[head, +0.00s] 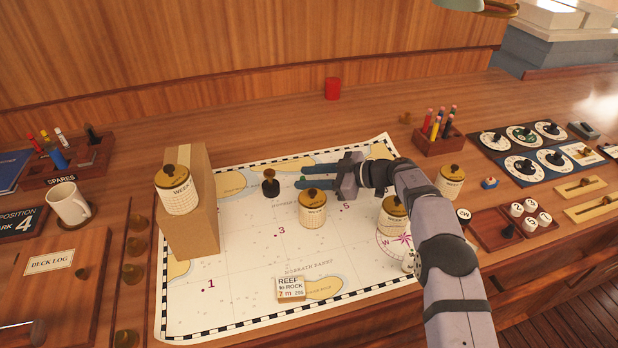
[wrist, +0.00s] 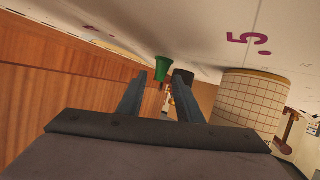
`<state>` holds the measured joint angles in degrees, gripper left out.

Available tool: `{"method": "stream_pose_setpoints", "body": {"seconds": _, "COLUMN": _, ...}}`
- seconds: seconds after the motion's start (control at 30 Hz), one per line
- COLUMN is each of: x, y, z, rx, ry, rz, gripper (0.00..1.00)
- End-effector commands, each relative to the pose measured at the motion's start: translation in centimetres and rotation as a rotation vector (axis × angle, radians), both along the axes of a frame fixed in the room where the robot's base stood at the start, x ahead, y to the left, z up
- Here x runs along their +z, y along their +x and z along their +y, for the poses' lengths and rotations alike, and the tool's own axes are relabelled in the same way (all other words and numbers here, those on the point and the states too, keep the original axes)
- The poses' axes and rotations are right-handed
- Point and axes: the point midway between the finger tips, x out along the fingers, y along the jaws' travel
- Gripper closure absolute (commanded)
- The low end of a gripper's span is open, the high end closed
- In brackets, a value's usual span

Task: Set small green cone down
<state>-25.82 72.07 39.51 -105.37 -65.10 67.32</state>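The small green cone (wrist: 161,69) shows in the wrist view just beyond the gap between my fingers, its wide end toward the chart. It appears to stand on the chart (head: 255,270); contact is hard to confirm. In the head view only a bit of green shows by the fingertips. My gripper (head: 305,176) reaches left, low over the chart's far part. Its two fingers are spread, with visible space on both sides of the cone in the wrist view (wrist: 160,80).
A gold-lidded jar (head: 312,210) stands close to my gripper on the near side. A black-based piece with a brown knob (head: 270,186) stands left of the fingertips. A cardboard box (head: 200,225) and another jar (head: 178,194) are at left. The chart's middle is clear.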

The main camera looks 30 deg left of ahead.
Motion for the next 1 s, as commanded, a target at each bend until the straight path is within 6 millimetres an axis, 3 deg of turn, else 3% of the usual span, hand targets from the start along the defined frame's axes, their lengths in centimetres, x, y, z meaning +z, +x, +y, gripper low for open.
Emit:
{"method": "stream_pose_setpoints", "body": {"seconds": 0.27, "x": 1.0, "y": 0.4, "z": -2.6, "rx": -0.003, "ry": 0.001, "rz": -0.001, "gripper": 0.67}}
{"method": "stream_pose_setpoints", "body": {"seconds": 0.7, "x": 3.8, "y": 1.2, "z": -9.4, "rx": -0.001, "ry": 0.000, "rz": -0.002, "gripper": 0.67}}
{"method": "stream_pose_setpoints", "body": {"seconds": 1.0, "x": 4.5, "y": 1.3, "z": -11.0, "rx": 0.000, "ry": 0.000, "rz": 0.000, "gripper": 0.67}}
